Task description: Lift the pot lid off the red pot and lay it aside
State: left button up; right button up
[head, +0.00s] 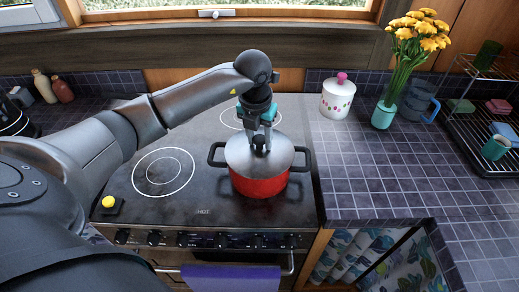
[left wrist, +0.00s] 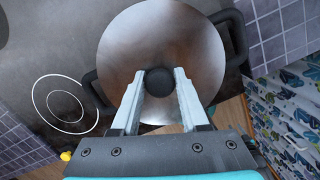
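The red pot (head: 258,187) stands on the right front part of the stove, with a dark handle on each side. The round steel pot lid (head: 238,157) sits level on the pot, with no clear gap at the rim. It also fills the upper middle of the left wrist view (left wrist: 165,35). The lid's black knob (left wrist: 159,82) is between the fingers of my left gripper (head: 259,139), which points down from above. Both fingertips meet the knob's sides in the left wrist view, so the gripper looks shut on it. My right gripper is in neither view.
The black stovetop (head: 205,165) is bare left of the pot, with a yellow-topped thing (head: 108,202) at its front left corner. The tiled counter (head: 365,170) to the right is clear. A white canister (head: 336,98), a flower vase (head: 384,114) and a dish rack (head: 480,130) stand beyond.

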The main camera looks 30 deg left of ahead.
pick_arm(q)
grip_shut()
jog(key=shift+r, duration=0.15)
dwell(0.4)
